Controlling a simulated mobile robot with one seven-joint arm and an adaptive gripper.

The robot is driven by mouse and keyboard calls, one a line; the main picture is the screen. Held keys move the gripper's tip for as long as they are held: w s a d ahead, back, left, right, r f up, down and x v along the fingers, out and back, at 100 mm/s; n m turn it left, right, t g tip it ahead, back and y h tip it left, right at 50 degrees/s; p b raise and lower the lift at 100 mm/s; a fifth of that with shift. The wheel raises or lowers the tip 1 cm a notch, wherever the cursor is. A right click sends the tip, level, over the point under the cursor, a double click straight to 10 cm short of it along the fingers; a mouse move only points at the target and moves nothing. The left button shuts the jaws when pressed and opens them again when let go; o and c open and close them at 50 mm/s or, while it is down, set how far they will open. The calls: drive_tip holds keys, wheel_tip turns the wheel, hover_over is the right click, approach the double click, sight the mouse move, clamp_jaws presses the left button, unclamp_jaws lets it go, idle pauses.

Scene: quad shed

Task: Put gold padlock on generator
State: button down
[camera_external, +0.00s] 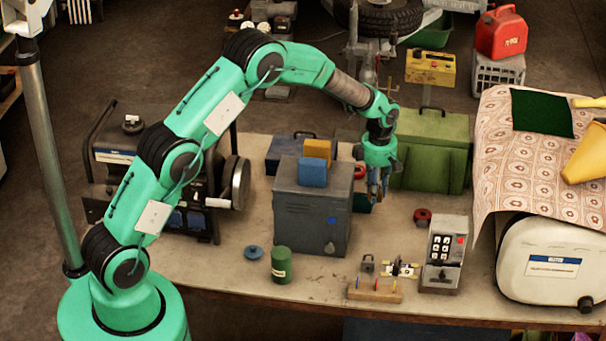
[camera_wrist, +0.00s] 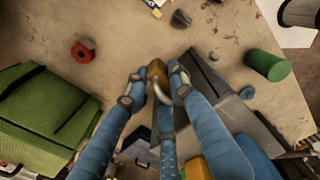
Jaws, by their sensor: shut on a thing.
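My gripper (camera_external: 377,190) is shut on the gold padlock, holding it above the workbench, to the right of the grey metal box. In the external view the padlock is tiny and mostly hidden by the fingers. A black-framed machine that looks like the generator (camera_external: 115,155) stands at the left end of the bench, partly hidden behind my arm.
A grey metal box (camera_external: 310,215) carries blue and yellow blocks on top. A green toolbox (camera_external: 430,150) stands behind my gripper. A red ring-shaped item (camera_external: 422,217), a keypad box (camera_external: 445,250) and a green can (camera_external: 281,265) stand nearer the front. A cream tank-like unit (camera_external: 550,260) is at the right.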

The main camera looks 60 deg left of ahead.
wheel_tip(320, 180, up, 24)
drive_tip(key=s+a+n, duration=0.3)
drive_tip(key=s+a, duration=0.7)
drive_tip(key=a, duration=0.5)
drive_tip(key=s+a+n, duration=0.3)
drive_tip(key=s+a, duration=0.8)
drive_tip(key=a, duration=0.4)
drive_tip(key=s+a+f+n, duration=0.1)
drive_tip(key=s+a, duration=0.3)
drive_tip(key=s, duration=0.4)
drive_tip(key=s+a+f+n, duration=0.1)
drive_tip(key=s+a, duration=0.3)
drive_tip(key=s, duration=0.4)
drive_tip(key=s+a+f+n, duration=0.2)
drive_tip(key=s+a, duration=0.2)
drive_tip(key=s, duration=0.4)
drive_tip(key=shift+a, duration=0.1)
drive_tip(key=shift+s+f, duration=0.15)
drive_tip(key=shift+f, duration=0.45)
